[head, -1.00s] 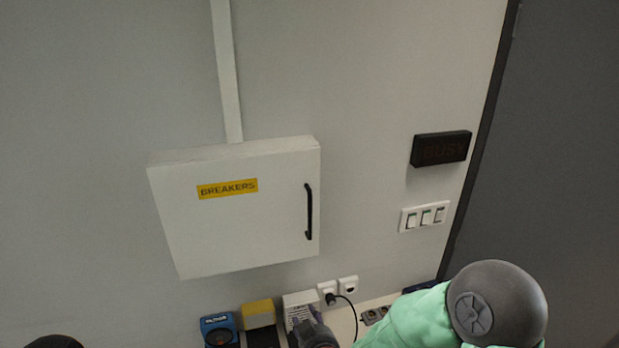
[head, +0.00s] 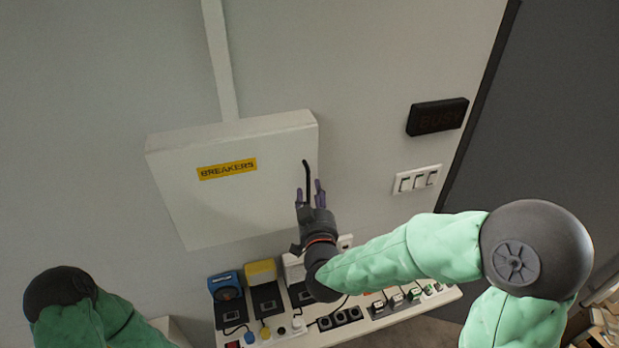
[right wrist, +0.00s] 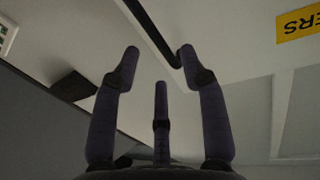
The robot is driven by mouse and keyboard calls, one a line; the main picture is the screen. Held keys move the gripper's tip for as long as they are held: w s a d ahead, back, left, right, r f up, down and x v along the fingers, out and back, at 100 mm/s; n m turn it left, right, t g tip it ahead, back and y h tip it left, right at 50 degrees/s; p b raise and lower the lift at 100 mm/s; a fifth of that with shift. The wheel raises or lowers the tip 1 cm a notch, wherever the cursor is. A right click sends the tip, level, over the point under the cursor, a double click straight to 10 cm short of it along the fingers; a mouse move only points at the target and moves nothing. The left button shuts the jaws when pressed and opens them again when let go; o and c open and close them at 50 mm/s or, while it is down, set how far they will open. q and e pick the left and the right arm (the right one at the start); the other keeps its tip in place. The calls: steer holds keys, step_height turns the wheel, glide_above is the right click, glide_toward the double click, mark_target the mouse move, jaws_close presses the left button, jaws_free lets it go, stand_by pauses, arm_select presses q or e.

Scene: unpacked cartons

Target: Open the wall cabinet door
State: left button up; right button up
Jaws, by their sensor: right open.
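The white wall cabinet (head: 245,215) with a yellow BREAKERS label (head: 227,169) hangs on the wall, its door shut. Its black vertical handle (head: 306,175) is on the door's right side; its lower part is hidden by my right gripper. My right gripper (head: 309,190) is open at the handle's lower part. In the right wrist view the handle (right wrist: 150,30) runs between and beyond the fingertips (right wrist: 157,55); I cannot tell whether they touch it. My left arm shows at the lower left of the head view, but its gripper is out of view.
Below the cabinet a counter (head: 385,320) holds several chargers, sockets and plugs, including a blue device (head: 226,287) and a yellow one (head: 261,272). Right of the cabinet are a switch panel (head: 417,180) and a black BUSY sign (head: 437,117). The wall left of the cabinet is clear.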

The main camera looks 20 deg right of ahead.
steer(key=w, duration=0.3)
steer(key=w+d+p, duration=0.1)
steer(key=w, duration=0.1)
steer(key=shift+w, duration=0.35)
jaws_close()
